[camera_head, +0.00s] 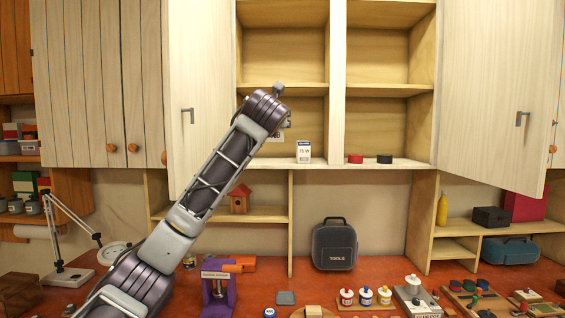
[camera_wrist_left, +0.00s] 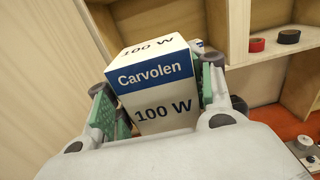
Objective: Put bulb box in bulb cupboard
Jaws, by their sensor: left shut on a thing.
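The bulb box (camera_wrist_left: 155,85) is white with blue bands and reads "Carvolen" and "100 W". In the left wrist view my left gripper (camera_wrist_left: 157,97) is shut on it, with green finger pads on both sides. In the head view my left arm reaches up to the bulb cupboard (camera_head: 390,165), and its wrist hides the gripper and most of the box. The cupboard is pale wood with both doors open wide. Its lower left compartment is in front of or around the wrist; I cannot tell how deep the box is. My right gripper is not in view.
On the cupboard's bottom shelf stand a "75 W" box (camera_head: 303,152), a red tape roll (camera_head: 355,159) and a black one (camera_head: 385,159). The left open door (camera_head: 197,90) is close beside my arm. The upper compartments look empty. A tool case (camera_head: 335,245) stands below.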

